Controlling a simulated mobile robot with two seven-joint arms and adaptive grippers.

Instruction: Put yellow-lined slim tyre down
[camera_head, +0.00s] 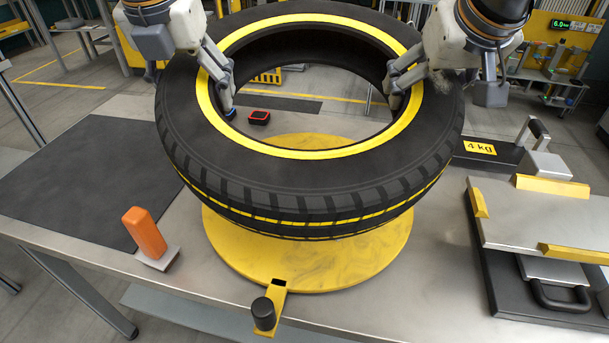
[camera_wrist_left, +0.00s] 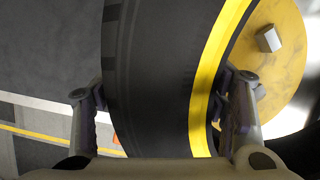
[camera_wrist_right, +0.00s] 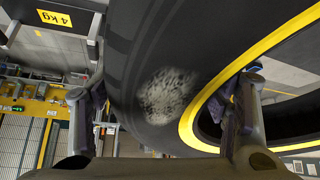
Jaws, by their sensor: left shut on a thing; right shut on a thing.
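The black tyre (camera_head: 310,190) has a yellow inner rim line and a thin yellow line round its tread. It hangs roughly level above a round yellow plate (camera_head: 330,268). My left gripper (camera_head: 215,85) is shut on the tyre's left wall; in the left wrist view the tyre (camera_wrist_left: 155,80) runs between its fingers (camera_wrist_left: 160,100). My right gripper (camera_head: 400,82) is shut on its right wall; the right wrist view shows the tyre (camera_wrist_right: 165,60) between the fingers (camera_wrist_right: 165,105), with a pale scuffed patch on it. The plate's middle is mostly hidden by the tyre.
An orange-handled clamp piece (camera_head: 145,235) stands left of the plate. A black knob (camera_head: 263,313) is at its front. A dark mat (camera_head: 80,190) lies bare on the left. A metal platform with yellow blocks (camera_head: 545,225) and a 4 kg item (camera_head: 480,148) are at right.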

